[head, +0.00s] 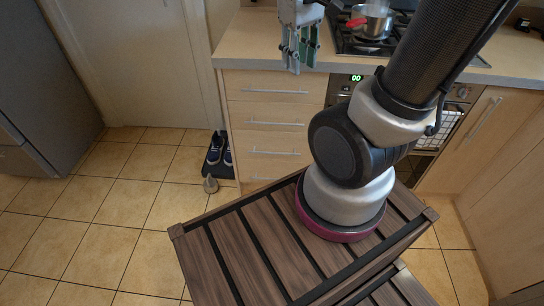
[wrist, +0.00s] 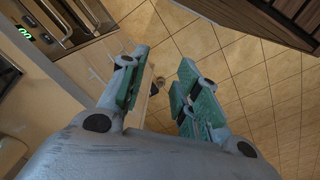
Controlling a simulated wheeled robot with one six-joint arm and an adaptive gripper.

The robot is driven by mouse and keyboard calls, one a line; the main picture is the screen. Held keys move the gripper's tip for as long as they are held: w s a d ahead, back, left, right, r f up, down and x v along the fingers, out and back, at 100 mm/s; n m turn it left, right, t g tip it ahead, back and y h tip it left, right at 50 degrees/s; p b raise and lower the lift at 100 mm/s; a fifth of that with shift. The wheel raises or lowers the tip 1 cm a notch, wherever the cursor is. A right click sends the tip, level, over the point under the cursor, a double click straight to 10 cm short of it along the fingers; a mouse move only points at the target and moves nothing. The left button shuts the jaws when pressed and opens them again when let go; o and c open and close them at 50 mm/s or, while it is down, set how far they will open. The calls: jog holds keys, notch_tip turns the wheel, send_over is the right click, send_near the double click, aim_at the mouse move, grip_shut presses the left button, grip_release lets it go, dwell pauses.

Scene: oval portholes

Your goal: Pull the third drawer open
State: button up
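A light wood drawer stack stands under the counter in the head view, with several fronts, each with a thin bar handle. The third drawer from the top (head: 262,143) looks shut and flush with the others. Its handle (head: 275,153) is bare. My gripper (head: 299,62) is above the drawers, by the counter's front edge, apart from the third handle. In the wrist view my gripper (wrist: 158,100) has its green-padded fingers spread with nothing between them. Part of the drawer fronts shows left of the fingers there, but I cannot tell which drawer.
An oven with a green display (head: 356,78) is right of the drawers. A hob with a pot (head: 372,24) is above it. Shoes (head: 215,148) and a small object (head: 210,185) are on the tiles left of the drawers. The tiled floor (head: 110,205) further left is clear.

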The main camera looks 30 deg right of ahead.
jog(key=w+f+n+g+h, duration=0.15)
jog(key=w+f+g, duration=0.25)
jog(key=w+f, duration=0.5)
jog(key=n+t+h, duration=0.1)
jog(key=t+h, duration=0.6)
jog(key=h, duration=0.7)
send_near(284, 146)
jog(key=d+f, duration=0.2)
jog(key=d, duration=0.1)
jog(key=shift+w+f, duration=0.3)
jog(key=shift+d, duration=0.1)
grip_shut()
